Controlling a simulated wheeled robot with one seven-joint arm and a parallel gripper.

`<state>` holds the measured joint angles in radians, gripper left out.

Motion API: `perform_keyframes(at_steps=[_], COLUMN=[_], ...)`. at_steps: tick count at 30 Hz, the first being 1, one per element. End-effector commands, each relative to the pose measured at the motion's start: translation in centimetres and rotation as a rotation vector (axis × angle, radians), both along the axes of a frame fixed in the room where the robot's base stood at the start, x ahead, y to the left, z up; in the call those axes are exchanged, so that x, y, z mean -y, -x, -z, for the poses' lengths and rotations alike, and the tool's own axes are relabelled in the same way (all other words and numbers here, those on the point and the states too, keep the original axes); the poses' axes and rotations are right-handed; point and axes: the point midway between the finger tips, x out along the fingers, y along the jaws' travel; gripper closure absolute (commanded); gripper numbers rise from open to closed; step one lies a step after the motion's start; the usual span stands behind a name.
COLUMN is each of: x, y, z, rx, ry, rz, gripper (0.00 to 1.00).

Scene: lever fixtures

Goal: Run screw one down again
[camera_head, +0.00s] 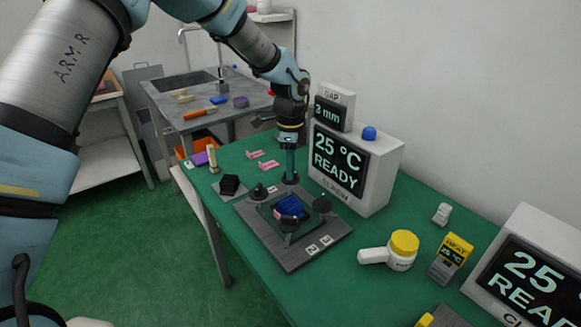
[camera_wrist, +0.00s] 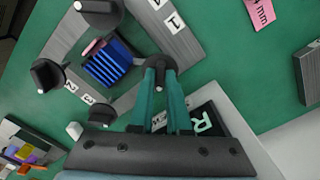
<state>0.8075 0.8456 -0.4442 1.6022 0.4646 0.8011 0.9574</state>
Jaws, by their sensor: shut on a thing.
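A grey clamp plate (camera_head: 290,258) lies on the green bench with black screw knobs near its corners. My gripper (camera_head: 290,178) points down at the plate's far corner. In the wrist view its teal fingers (camera_wrist: 160,75) are shut on a black screw knob (camera_wrist: 158,62). A label reading 1 (camera_wrist: 174,21) is on the plate near that knob. The other knobs are at the near corner (camera_head: 289,225), the right (camera_head: 322,203) and the left (camera_head: 259,192). A blue finned block (camera_wrist: 108,65) sits mid-plate, with a pink piece (camera_wrist: 94,47) at its edge.
A white display box (camera_head: 385,160) reading 25 °C READY stands close behind the plate, with a 3 mm gap display (camera_head: 333,108) on top. A yellow-lidded jar (camera_head: 403,250) and a yellow heat timer (camera_head: 452,258) stand to the right. Pink tags (camera_head: 268,165) lie behind.

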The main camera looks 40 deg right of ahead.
Motion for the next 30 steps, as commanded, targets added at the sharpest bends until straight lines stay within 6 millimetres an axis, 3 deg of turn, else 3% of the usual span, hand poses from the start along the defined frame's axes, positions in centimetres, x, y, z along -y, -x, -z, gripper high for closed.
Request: perform_keyframes(at_steps=[16, 17, 24, 30], x=[0.09, 0.09, 0.05, 0.03], y=[-0.03, -0.03, 0.0, 0.0], z=[-0.1, -0.1, -0.05, -0.02], rx=[0.001, 0.001, 0.0, 0.001], ry=[0.003, 0.003, 0.001, 0.001], rz=[0.024, 0.024, 0.023, 0.023], gripper=[1.0, 0.82, 0.55, 0.55])
